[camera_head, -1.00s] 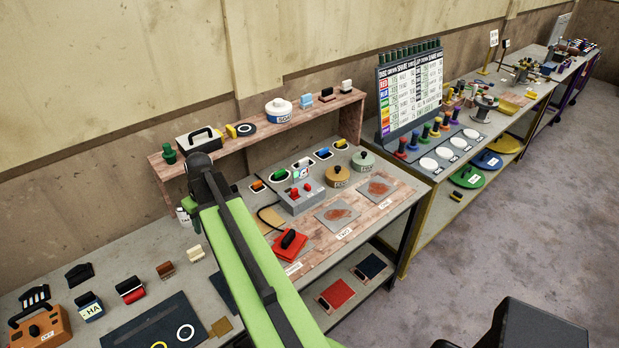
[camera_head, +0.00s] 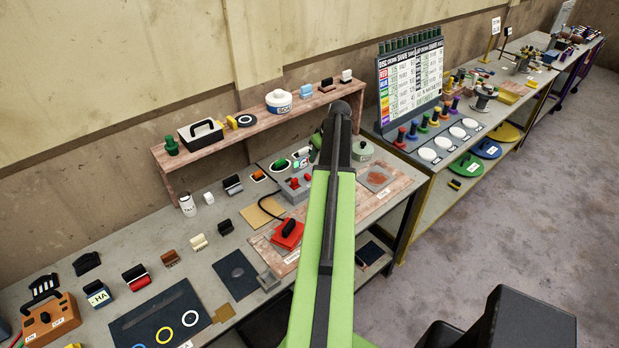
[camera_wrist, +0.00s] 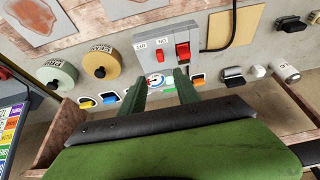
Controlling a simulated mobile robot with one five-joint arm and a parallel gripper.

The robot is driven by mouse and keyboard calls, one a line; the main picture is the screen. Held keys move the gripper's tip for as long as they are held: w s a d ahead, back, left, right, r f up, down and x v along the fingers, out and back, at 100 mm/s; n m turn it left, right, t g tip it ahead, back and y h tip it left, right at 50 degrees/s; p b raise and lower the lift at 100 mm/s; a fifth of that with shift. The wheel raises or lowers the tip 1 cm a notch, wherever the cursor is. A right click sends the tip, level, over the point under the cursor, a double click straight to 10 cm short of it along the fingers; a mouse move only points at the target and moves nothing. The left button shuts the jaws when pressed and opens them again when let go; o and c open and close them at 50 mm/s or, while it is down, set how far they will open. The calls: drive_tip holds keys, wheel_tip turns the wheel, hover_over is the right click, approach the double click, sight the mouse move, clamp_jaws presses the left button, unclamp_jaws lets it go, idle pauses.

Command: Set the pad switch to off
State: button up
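A grey switch box (camera_head: 297,184) with red switches stands on the bench, left of my arm in the head view. In the wrist view the box (camera_wrist: 211,32) appears upside down, with a smaller red switch (camera_wrist: 156,57) and a larger red rocker (camera_wrist: 182,48). Small labels that seem to read ON and OFF sit by the smaller switch. My gripper (camera_wrist: 161,76) is open, its two green fingers apart near the box's edge, with no object visibly held. Whether a finger touches the box cannot be told. A red pad (camera_head: 287,234) with a black handle and cable lies in front of the box.
A shelf (camera_head: 245,130) with several items runs behind the box. An orange-tan jar (camera_wrist: 102,61) and a green-grey jar (camera_wrist: 58,76) stand beside it. Small coloured blocks line the bench behind the box. A lettered board (camera_head: 411,85) stands to the right.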

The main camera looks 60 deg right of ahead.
sight(308, 175)
drive_tip(key=b+x, duration=1.2)
drive_tip(key=x, duration=0.3)
drive_tip(key=shift+s, duration=0.15)
drive_tip(key=shift+r, duration=0.15)
drive_tip(key=shift+c, duration=0.2)
clamp_jaws()
